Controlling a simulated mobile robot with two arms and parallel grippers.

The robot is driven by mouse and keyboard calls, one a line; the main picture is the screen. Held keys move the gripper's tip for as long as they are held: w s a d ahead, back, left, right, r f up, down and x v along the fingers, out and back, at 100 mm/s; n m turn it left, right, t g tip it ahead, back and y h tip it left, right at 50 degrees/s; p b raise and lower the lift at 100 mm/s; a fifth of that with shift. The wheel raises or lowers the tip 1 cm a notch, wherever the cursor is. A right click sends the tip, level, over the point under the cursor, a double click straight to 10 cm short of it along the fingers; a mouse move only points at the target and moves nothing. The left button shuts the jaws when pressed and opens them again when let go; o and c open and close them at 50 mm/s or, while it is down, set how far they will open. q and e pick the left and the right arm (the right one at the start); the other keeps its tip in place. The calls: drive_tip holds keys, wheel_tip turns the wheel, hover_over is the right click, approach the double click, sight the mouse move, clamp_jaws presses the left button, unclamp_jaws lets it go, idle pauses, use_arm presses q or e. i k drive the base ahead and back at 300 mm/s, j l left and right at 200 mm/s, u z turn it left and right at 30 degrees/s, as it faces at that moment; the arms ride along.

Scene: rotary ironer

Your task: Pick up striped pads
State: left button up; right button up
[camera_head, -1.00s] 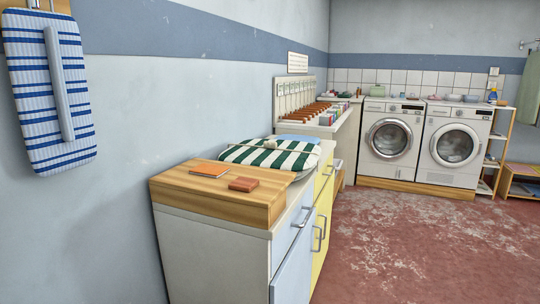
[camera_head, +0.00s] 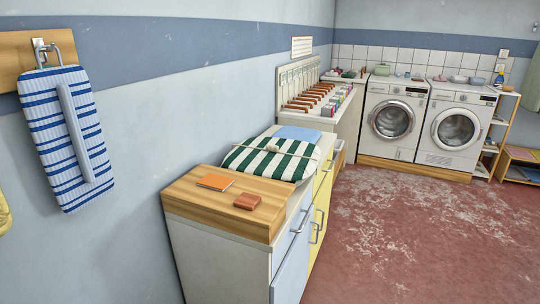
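A blue-and-white striped pad (camera_head: 68,140) with a long grey handle hangs upright from a metal hook (camera_head: 42,50) on a wooden board on the left wall. A green-and-white striped pad (camera_head: 270,159) lies on the cabinet behind the wooden top, with a thin cord or strap across it. Neither of my grippers is in view.
The cabinet's wooden top (camera_head: 205,213) bears an orange booklet (camera_head: 216,182) and a brown block (camera_head: 248,201). Behind the green-striped pad lies a light-blue cloth (camera_head: 297,133). Two washing machines (camera_head: 391,121) stand at the back. The red floor (camera_head: 420,240) at right is clear.

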sight(291, 161)
drive_tip(key=i+l+u, duration=0.3)
drive_tip(key=l, duration=0.25)
drive_tip(key=i+l+u, duration=0.1)
drive_tip(key=i+l, duration=0.2)
drive_tip(key=i+l+u, duration=0.15)
drive_tip(key=l, duration=0.2)
drive_tip(key=i+l+u, duration=0.15)
drive_tip(key=l, duration=0.2)
drive_tip(key=i+l+u, duration=0.15)
drive_tip(key=l, duration=0.2)
